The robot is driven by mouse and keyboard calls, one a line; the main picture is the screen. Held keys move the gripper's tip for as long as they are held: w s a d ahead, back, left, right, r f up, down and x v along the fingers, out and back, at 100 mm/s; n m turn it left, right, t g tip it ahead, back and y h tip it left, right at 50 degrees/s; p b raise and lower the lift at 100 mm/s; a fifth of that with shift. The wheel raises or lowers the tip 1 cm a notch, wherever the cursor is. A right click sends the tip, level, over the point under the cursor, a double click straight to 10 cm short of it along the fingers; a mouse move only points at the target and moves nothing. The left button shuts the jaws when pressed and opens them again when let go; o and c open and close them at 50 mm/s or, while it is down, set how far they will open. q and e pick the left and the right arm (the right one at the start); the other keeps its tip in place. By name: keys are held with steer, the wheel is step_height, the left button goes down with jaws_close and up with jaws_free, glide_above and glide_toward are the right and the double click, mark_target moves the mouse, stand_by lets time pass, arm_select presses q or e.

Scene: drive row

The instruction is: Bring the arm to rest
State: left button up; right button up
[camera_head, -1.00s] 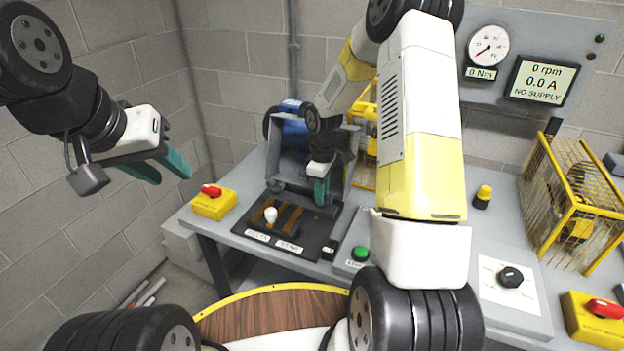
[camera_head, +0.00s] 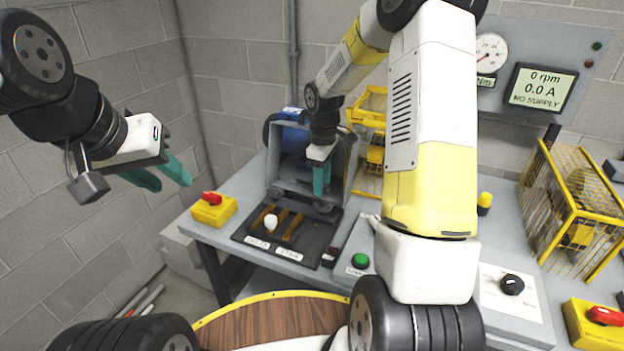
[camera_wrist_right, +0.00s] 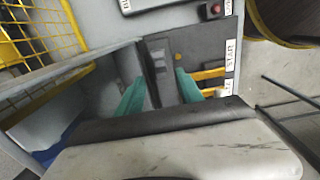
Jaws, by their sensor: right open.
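My right arm reaches over the bench from the right in the head view. Its gripper (camera_head: 321,193) points down with teal fingers, in front of the open grey box and above the back of the black board (camera_head: 313,252). In the right wrist view the two fingers (camera_wrist_right: 160,95) stand apart with nothing between them. The board with its brass bars (camera_head: 291,226) and STAR label lies beyond them. My left gripper (camera_head: 172,182) hangs at the left, clear of the bench, its teal fingers apart and empty.
An open grey box (camera_head: 349,165) stands close around the right gripper, with a blue motor (camera_head: 290,135) behind. A yellow cage (camera_head: 372,105) is to its right. A red-handled yellow switch (camera_head: 213,209) sits at the bench's left. The air around my left gripper is free.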

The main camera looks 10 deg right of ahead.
steer(key=shift+r, duration=0.35)
steer(key=shift+r, duration=0.1)
steer(key=s+r+m+t, duration=0.1)
steer(key=s+r+m, duration=0.1)
steer(key=s+r, duration=0.4)
steer(key=s+r+m+t, duration=0.2)
steer(key=s+r+m, duration=0.15)
steer(key=r, duration=0.55)
steer(key=s+a+r+m+t+y, duration=0.1)
steer(key=s+r+m, duration=0.1)
steer(key=s, duration=0.5)
steer(key=s+a+r+m+t+y, duration=0.1)
steer(key=s+r+m+t, duration=0.1)
steer(key=s, duration=0.6)
step_height(320, 180, up, 2)
steer(key=shift+s+r+m, duration=0.15)
steer(key=shift+m, duration=0.5)
